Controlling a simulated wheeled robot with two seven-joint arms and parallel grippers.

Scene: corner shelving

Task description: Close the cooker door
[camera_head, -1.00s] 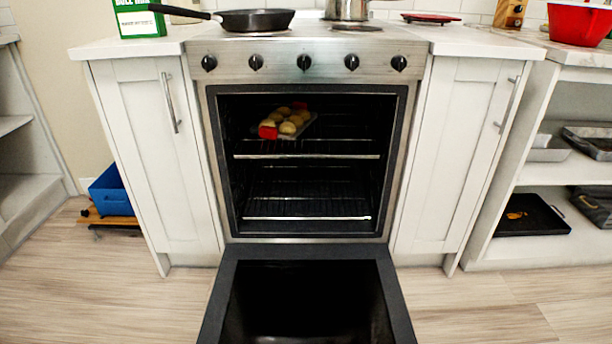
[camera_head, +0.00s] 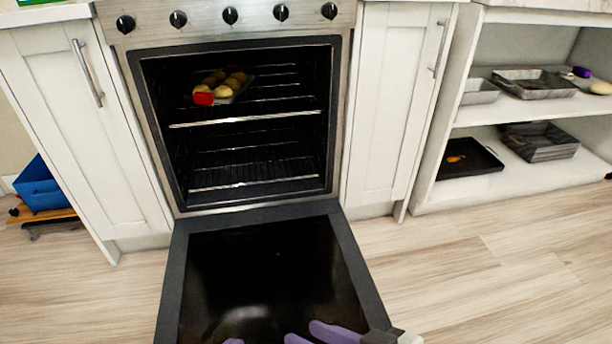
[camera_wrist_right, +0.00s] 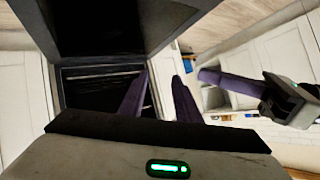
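The cooker (camera_head: 245,37) stands between white cabinets. Its door (camera_head: 262,262) is dark, hangs fully open and lies about level below the oven opening. The door also shows at the top of the right wrist view (camera_wrist_right: 95,22). My right gripper (camera_head: 304,332) is at the bottom edge of the head view, over the door's near part. Its two purple fingers stand apart and empty in the right wrist view (camera_wrist_right: 159,78). My left gripper shows as a purple finger and dark body in the right wrist view (camera_wrist_right: 207,76); its opening is unclear. Whether either touches the door cannot be told.
A tray with bread rolls and a red piece (camera_head: 203,98) sits on the upper oven rack. Open shelves (camera_head: 520,107) with pans stand at the right. A blue bin (camera_head: 40,190) is at the left. The wooden floor right of the door is clear.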

